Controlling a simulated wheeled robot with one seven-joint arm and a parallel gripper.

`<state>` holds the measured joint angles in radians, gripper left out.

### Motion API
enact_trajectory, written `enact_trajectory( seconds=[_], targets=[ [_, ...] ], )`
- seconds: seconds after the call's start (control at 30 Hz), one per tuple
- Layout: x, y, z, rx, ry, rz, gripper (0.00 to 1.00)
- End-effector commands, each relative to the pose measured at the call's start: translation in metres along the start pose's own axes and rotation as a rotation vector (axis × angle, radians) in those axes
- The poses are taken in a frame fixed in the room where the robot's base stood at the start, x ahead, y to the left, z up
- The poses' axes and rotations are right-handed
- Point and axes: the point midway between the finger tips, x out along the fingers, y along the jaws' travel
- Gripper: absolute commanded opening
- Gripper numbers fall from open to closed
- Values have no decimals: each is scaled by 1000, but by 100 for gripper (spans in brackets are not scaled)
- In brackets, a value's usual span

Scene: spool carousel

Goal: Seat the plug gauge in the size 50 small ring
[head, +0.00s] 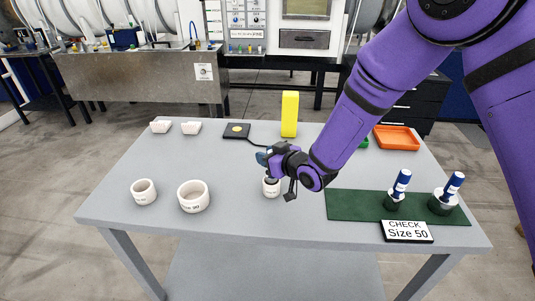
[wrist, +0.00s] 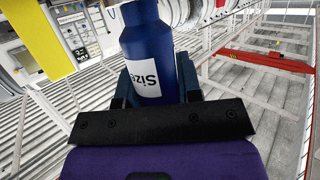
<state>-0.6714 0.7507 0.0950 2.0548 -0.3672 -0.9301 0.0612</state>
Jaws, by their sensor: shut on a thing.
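My gripper (head: 266,160) is shut on the blue handle of a plug gauge (wrist: 150,50). The handle carries a white label reading "Size"; the number is hidden. In the head view the gripper is right above a small white ring (head: 271,188) at the table's middle. A dark part shows at this ring's top, but I cannot tell whether the gauge is inside it or just above. A larger white ring (head: 193,198) and another small white ring (head: 144,193) stand to the left. Their print is too small to read surely. A sign (head: 407,231) reads "CHECK Size 50".
Two blue-handled gauges (head: 399,185) stand in dark holders on a green mat (head: 350,205) at right. The front left table (head: 230,228) is clear.

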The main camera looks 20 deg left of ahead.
Motion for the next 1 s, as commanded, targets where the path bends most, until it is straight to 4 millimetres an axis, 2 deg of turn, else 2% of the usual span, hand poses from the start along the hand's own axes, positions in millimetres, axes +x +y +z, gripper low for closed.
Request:
enact_trajectory(
  seconds=[0.73,0.77,0.8,0.87,1.0],
  targets=[
    [5,0,15,1,1,0,1],
    [4,0,14,0,1,0,39],
    [4,0,14,0,1,0,49],
    [4,0,14,0,1,0,62],
    [4,0,14,0,1,0,62]
  ],
)
